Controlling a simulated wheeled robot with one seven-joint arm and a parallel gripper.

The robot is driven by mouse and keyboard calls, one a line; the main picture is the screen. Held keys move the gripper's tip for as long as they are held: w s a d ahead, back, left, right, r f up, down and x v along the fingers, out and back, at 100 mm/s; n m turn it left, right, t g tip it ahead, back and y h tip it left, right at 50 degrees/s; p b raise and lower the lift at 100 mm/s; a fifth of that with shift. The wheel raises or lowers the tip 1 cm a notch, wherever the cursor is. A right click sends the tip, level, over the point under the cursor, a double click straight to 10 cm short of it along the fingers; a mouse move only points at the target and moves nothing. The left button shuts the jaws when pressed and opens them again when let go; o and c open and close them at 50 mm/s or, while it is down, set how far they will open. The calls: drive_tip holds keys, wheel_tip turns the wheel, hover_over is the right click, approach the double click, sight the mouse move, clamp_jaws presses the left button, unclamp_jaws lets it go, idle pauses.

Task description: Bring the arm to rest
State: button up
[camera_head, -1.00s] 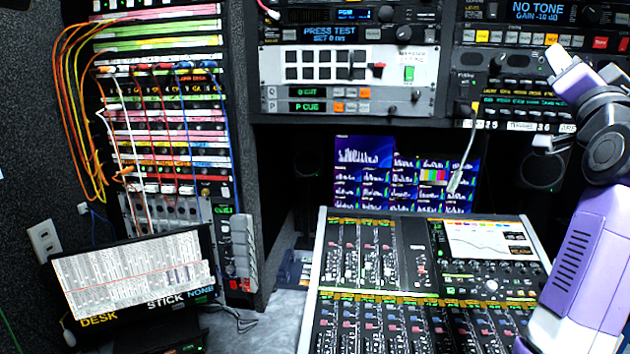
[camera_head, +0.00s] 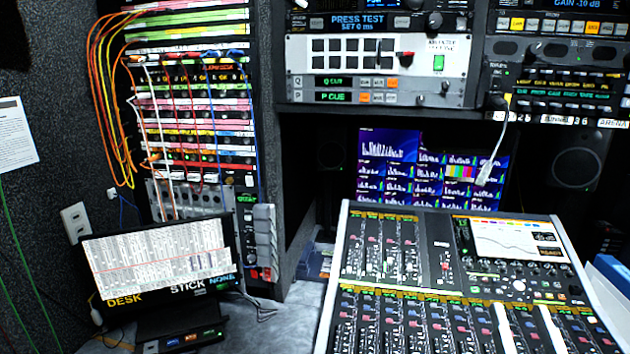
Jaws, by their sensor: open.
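My gripper is out of view in the head camera now. The long purple and white links of my arm are not in the picture either. A small pale and blue shape (camera_head: 610,272) shows at the right edge beside the mixing console; I cannot tell what it is. Nothing in view shows what my gripper is near.
The mixing console (camera_head: 440,287) fills the lower right. A small monitor (camera_head: 155,262) stands at lower left. A patch bay (camera_head: 190,120) with hanging cables is at left. A multi-window screen (camera_head: 388,170) and two rack panels (camera_head: 380,58) are behind the console.

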drive_tip(key=s+a+f+n+g+y, duration=0.1)
drive_tip(key=s+a+f, duration=0.3)
drive_tip(key=s, duration=0.6)
drive_tip(key=s+a+f+n+g+y+b, duration=0.1)
drive_tip(key=s+a+f+g+y, duration=0.1)
drive_tip(key=s+f, duration=0.7)
drive_tip(key=s+a+f+g+y+b, duration=0.1)
drive_tip(key=s+a+f+g, duration=0.3)
drive_tip(key=s, duration=0.7)
wheel_tip(320, 180, down, 3)
drive_tip(key=shift+s+a+f+n+y, duration=0.15)
drive_tip(key=shift+a+n+y, duration=0.3)
drive_tip(key=shift+a, duration=0.5)
